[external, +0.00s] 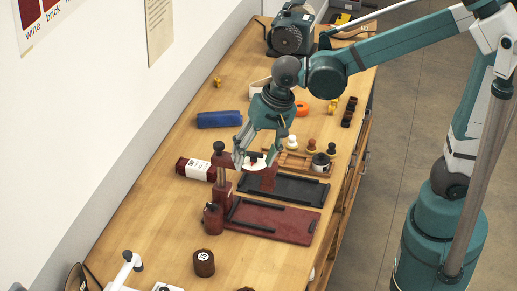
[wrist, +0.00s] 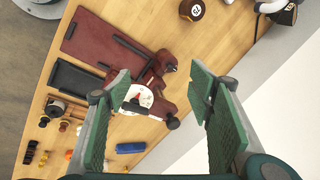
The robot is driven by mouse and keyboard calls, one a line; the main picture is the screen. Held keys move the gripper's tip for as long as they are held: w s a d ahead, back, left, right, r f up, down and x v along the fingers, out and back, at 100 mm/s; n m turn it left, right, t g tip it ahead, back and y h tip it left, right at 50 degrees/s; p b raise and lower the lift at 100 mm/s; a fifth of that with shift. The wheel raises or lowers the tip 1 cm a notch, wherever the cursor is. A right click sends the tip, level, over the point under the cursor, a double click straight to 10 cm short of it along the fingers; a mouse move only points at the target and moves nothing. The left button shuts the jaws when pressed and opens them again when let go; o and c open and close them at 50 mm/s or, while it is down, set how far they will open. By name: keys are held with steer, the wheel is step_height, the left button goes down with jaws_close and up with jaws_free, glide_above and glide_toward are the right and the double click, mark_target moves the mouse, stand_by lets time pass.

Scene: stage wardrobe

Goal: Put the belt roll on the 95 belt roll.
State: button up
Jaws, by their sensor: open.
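A brown belt roll (external: 204,263) with a round white label on top stands on the bench near the front. It also shows at the top of the wrist view (wrist: 192,10); its label number is too small to read surely. A white round shape (external: 162,287), cut off by the bottom edge, may be the label of another roll; I cannot tell. My gripper (external: 257,157) is open and empty, over the dark red machine with a white dial, well away from the labelled roll. In the wrist view, my gripper (wrist: 163,88) has its fingers spread wide.
The dark red machine (external: 222,185) stands upright on the bench beside a red board (external: 280,222) and a black tray (external: 290,188). Bare wood surrounds the labelled roll.

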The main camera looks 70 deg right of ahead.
steer(key=s+d+r+n+t, duration=0.1)
steer(key=s+d+n+t, duration=0.2)
steer(key=s+d+n, duration=0.7)
steer(key=s+d, duration=0.2)
steer(key=s, duration=0.4)
steer(key=shift+s+d+r+n+t+h, duration=0.3)
steer(key=shift+d+n+t+h, duration=0.1)
steer(key=shift+o, duration=0.3)
